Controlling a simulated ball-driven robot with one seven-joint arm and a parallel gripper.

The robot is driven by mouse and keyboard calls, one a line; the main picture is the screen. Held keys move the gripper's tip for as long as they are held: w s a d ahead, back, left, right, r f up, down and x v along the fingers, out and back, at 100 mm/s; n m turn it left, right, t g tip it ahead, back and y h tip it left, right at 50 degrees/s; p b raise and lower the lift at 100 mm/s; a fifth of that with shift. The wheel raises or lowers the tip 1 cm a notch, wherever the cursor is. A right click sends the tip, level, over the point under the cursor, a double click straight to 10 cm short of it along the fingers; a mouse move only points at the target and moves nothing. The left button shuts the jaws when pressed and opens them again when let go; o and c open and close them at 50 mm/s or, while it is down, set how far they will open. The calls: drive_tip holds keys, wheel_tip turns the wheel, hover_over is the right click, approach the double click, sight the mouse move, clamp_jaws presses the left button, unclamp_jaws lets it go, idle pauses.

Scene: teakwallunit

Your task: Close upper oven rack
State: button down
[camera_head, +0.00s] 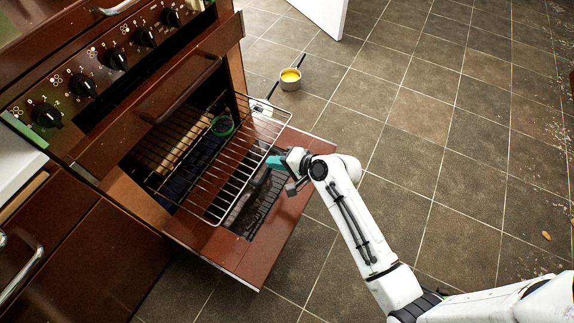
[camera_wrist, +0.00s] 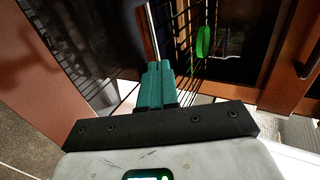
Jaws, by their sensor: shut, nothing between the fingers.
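The oven rack (camera_head: 212,178) is a wire grid that sticks well out of the open oven, above the lowered brown oven door (camera_head: 225,250). My gripper (camera_head: 274,162) is at the rack's outer front edge, near its right part. In the wrist view, the teal fingers (camera_wrist: 158,80) are shut together and hold nothing, with the rack's wires (camera_wrist: 188,45) just beyond the tips. I cannot tell whether the tips touch the rack. A green ring-shaped object (camera_head: 222,125) is at the rack's inner part; it also shows in the wrist view (camera_wrist: 203,42).
Black knobs (camera_head: 115,60) line the stove panel. A small pot with yellow contents (camera_head: 290,80) stands on the tiled floor behind. The floor to the right is mostly clear.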

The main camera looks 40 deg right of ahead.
drive_tip(key=shift+x, duration=0.85)
drive_tip(key=shift+w, duration=0.15)
drive_tip(key=w+a, duration=0.1)
drive_tip(key=w, duration=0.3)
drive_tip(key=w+a, duration=0.2)
drive_tip(key=w, duration=0.2)
drive_tip(key=w+a, duration=0.1)
drive_tip(key=w, duration=0.4)
drive_tip(key=shift+a+f+b, duration=0.1)
drive_tip(key=shift+a+b, duration=0.1)
drive_tip(key=shift+b, duration=0.15)
drive_tip(key=b, duration=0.8)
approach(182, 123)
drive_tip(key=x, duration=0.3)
drive_tip(key=f+x, duration=0.1)
drive_tip(key=shift+f, duration=0.2)
drive_tip(key=shift+w+a+r+b, duration=0.15)
drive_tip(key=shift+w+b, duration=0.1)
drive_tip(key=shift+w, duration=0.2)
drive_tip(key=shift+w+a+b, duration=0.15)
drive_tip(key=shift+w+b, duration=0.1)
drive_tip(key=shift+w, duration=0.15)
drive_tip(key=shift+r, duration=0.1)
